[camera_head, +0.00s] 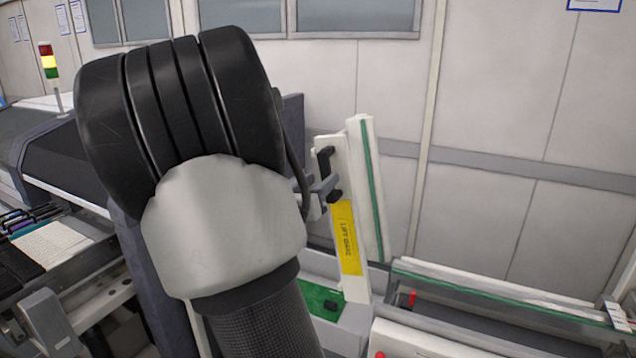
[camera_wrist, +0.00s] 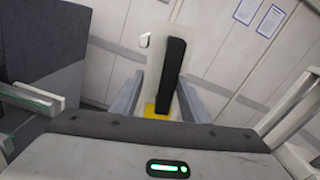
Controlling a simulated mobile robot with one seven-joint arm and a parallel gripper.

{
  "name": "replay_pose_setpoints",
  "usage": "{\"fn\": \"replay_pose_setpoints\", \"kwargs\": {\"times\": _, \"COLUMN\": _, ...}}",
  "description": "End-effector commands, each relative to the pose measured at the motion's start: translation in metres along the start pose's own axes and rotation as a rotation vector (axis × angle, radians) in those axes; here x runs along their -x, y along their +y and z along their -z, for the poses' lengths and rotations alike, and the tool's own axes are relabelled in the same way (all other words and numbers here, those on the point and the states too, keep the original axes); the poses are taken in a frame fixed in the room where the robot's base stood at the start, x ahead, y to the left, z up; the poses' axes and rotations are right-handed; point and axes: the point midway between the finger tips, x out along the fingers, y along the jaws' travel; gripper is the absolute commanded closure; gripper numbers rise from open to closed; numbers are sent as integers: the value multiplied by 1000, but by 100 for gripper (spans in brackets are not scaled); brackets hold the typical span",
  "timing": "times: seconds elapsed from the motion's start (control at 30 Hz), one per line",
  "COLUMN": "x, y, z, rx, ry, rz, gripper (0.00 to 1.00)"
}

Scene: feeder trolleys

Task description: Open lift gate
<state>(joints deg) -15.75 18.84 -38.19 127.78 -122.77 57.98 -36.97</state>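The lift gate (camera_head: 357,285) is a white conveyor section with a green strip and a yellow "LIFT GATE" label (camera_head: 346,238). It stands nearly upright, tilted slightly, in the head view. Its black handle (camera_head: 325,160) is near the top, and also shows in the wrist view (camera_wrist: 171,75). My gripper (camera_head: 328,188) is at the handle. In the wrist view, my gripper's two fingers (camera_wrist: 160,98) lie on either side of the handle's lower part, with a visible gap on the left side. My arm hides part of the area left of the gate.
A fixed conveyor (camera_head: 500,289) with a green belt edge runs at lower right. A green surface (camera_head: 318,297) lies low beside the gate. A machine with a signal light (camera_head: 48,61) stands at left. A pale panelled wall (camera_head: 495,110) is behind.

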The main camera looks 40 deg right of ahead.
Motion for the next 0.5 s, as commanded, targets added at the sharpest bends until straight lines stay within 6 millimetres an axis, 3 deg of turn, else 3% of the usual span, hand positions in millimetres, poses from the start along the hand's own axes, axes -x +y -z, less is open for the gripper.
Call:
{"fn": "replay_pose_setpoints", "kwargs": {"times": 0.27, "x": 10, "y": 3, "z": 0, "rx": -1, "ry": 1, "rz": -8, "gripper": 61}}
{"fn": "replay_pose_setpoints", "kwargs": {"times": 0.5, "x": 60, "y": 3, "z": 0, "rx": -3, "ry": 1, "rz": -11, "gripper": 61}}
